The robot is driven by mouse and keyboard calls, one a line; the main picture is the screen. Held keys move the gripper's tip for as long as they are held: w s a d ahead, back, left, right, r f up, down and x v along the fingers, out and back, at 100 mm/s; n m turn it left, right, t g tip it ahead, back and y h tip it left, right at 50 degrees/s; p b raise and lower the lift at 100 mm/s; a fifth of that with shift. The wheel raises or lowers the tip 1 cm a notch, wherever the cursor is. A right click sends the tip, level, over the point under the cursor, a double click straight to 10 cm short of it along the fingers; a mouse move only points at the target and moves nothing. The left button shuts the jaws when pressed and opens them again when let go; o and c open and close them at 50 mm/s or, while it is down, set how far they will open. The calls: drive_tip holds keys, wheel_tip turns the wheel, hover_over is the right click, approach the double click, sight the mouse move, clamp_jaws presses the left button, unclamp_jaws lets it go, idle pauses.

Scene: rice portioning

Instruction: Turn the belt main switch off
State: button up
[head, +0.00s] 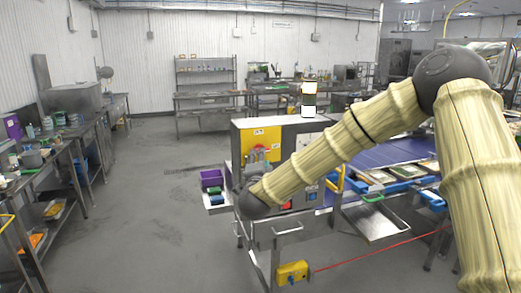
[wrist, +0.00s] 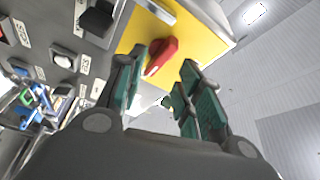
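The belt main switch is a red rotary handle (wrist: 162,54) on a yellow plate (wrist: 195,22) in the wrist view. The handle lies at a slant in the picture. My gripper (wrist: 160,82) is open, with teal-padded fingers apart. The handle shows just beyond the fingertips, nearer the left finger; I cannot tell whether they touch. In the head view, the yellow panel (head: 272,137) is on the front of the grey machine cabinet, and my gripper (head: 257,156) is in front of it, partly hiding the switch.
Labelled black and white push buttons (wrist: 62,58) sit on the grey panel beside the yellow plate. A purple bin (head: 211,178) stands left of the cabinet. The blue conveyor (head: 380,152) with trays runs to the right. A yellow box (head: 292,272) with a red cord hangs low. Floor at left is clear.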

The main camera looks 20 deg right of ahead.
drive_tip(key=shift+p+x, duration=0.9)
drive_tip(key=shift+x, duration=1.5)
